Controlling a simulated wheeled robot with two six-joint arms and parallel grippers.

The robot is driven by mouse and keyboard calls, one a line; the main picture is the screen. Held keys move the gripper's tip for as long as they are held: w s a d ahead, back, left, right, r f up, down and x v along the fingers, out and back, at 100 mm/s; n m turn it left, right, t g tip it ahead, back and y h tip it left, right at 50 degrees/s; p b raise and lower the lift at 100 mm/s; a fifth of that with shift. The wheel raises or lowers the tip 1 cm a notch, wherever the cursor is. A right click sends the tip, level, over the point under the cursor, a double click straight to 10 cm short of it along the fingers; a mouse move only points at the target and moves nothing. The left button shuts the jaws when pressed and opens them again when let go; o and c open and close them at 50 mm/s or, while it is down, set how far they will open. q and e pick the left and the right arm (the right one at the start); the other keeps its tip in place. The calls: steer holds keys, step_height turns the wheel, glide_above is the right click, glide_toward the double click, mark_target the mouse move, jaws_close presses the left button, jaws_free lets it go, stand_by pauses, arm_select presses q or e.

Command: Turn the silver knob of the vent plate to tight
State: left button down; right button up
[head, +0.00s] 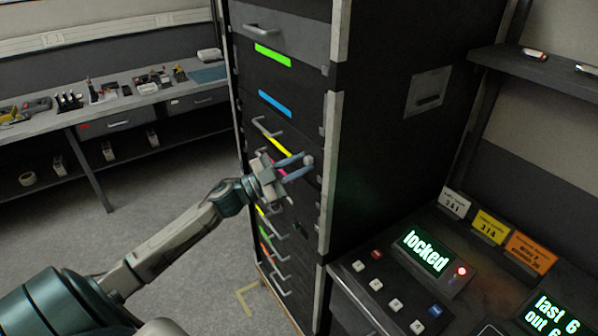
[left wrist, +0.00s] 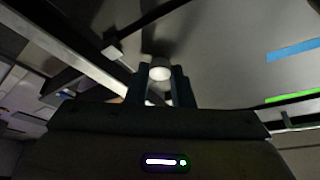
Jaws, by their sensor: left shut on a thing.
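My left gripper (head: 296,162) reaches in from the left to the front of the tall dark rack. Its fingers are shut on the silver knob (head: 308,159), a small pale round knob near the rack's right front post. In the left wrist view the knob (left wrist: 159,70) shows as a bright round end between the two fingertips (left wrist: 160,84). A grey panel (left wrist: 225,45) lies behind the knob. Its edges and any tight mark cannot be made out. My right gripper is in neither view.
The rack's drawers carry bar handles (head: 262,29) and coloured strips (head: 272,54). A console (head: 378,313) with buttons and a lit "locked" display (head: 424,250) stands at the lower right. A workbench (head: 120,107) with tools is at the left; the floor (head: 165,190) between is clear.

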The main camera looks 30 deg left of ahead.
arm_select(q)
steer(key=m+g, duration=0.1)
steer(key=m, duration=0.1)
steer(key=m+g+b, duration=0.1)
steer(key=m, duration=0.1)
steer(key=shift+a+m+h, duration=0.1)
steer(key=shift+m+h, duration=0.2)
steer(key=shift+h, duration=0.1)
steer(key=shift+r+m+g, duration=0.2)
steer(key=shift+m+g, duration=0.6)
steer(key=shift+m, duration=1.3)
steer(key=c, duration=1.4)
jaws_free()
steer(key=shift+o, duration=0.7)
